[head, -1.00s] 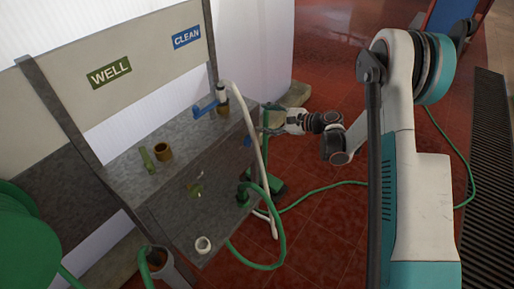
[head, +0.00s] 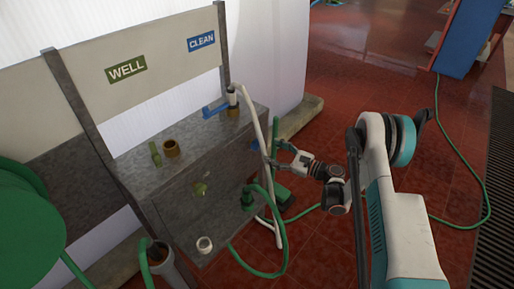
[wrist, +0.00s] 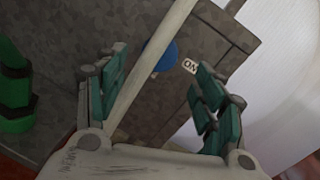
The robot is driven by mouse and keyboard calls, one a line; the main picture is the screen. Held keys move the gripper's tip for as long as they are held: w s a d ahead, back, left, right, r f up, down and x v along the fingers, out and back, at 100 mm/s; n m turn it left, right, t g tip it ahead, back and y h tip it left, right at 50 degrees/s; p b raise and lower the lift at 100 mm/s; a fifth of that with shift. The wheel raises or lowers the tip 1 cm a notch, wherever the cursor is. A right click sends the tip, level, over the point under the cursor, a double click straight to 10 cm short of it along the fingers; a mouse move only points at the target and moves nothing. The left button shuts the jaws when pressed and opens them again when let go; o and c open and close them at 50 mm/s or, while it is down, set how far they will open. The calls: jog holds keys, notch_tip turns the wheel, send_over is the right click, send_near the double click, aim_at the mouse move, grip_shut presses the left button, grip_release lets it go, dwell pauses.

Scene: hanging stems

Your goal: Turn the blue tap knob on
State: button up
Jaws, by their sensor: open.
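My gripper (wrist: 160,68) is open, with one finger on each side of the hose and knob in the picture; I see no contact with the knob. In the head view, my gripper (head: 276,154) is at the right side of the grey block (head: 215,155), near the white hose (head: 266,150).
A green lever (head: 155,153) stands below the WELL sign (head: 126,69). A green hose (head: 283,235) loops low in front. Red floor is open at right.

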aim_at(259, 146)
jog(key=b+x, duration=0.2)
jog(key=x, duration=0.7)
jog(key=shift+c, duration=0.3)
jog(key=c, duration=1)
